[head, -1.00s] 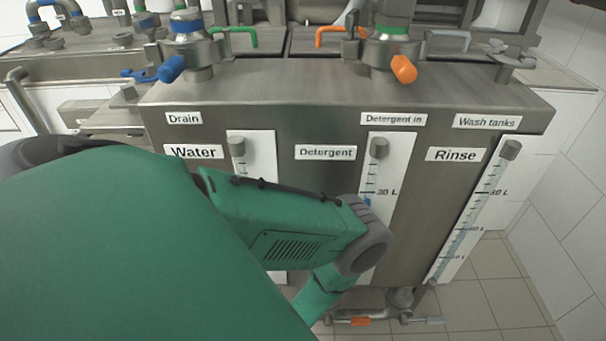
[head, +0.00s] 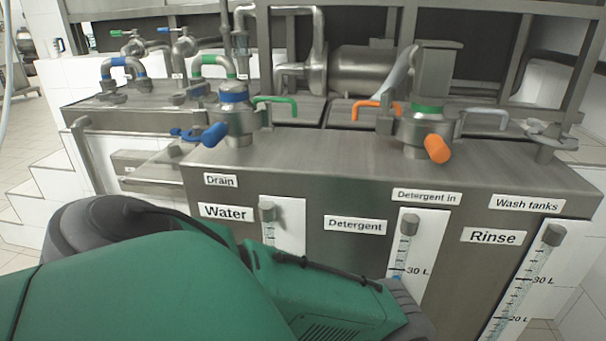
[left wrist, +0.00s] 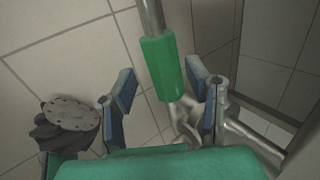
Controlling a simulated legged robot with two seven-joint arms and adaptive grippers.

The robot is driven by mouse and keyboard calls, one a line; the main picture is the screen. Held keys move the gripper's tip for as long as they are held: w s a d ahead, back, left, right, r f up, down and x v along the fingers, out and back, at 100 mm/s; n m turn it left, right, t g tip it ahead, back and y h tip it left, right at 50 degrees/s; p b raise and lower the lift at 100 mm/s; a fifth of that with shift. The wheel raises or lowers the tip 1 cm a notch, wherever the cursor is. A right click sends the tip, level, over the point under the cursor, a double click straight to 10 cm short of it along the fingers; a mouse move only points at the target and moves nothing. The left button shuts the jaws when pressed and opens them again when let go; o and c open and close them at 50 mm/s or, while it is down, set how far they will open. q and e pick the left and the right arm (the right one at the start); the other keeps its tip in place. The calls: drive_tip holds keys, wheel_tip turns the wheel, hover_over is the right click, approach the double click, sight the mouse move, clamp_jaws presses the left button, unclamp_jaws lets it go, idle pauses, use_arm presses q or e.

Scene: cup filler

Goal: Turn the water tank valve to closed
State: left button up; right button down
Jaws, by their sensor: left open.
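In the left wrist view a green-sleeved valve handle (left wrist: 162,68) on a metal rod runs between the two blue-padded fingers of my left gripper (left wrist: 160,80). The gripper is open, with a finger on each side of the sleeve and visible gaps to it. Metal valve parts (left wrist: 184,118) show just below the sleeve. In the head view the steel tank front carries a Water label (head: 226,213) with a level gauge (head: 268,225) beside it. My left arm covers the lower tank front, and the gripper is hidden there. My right gripper is not in view.
On top of the tank are a blue-handled valve (head: 215,134), a green lever (head: 277,102), an orange lever (head: 372,107) and an orange-handled valve (head: 437,148). In the wrist view a dark tank wall (left wrist: 268,95) stands at the right, and tiles lie behind.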

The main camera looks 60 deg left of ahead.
use_arm(q)
drive_tip(key=shift+r, duration=0.1)
drive_tip(key=shift+d+r, duration=0.1)
drive_tip(key=shift+r, duration=0.15)
drive_tip(key=v, duration=1.1)
drive_tip(key=shift+s, duration=0.25)
drive_tip(key=shift+d, duration=0.15)
drive_tip(key=shift+d, duration=0.1)
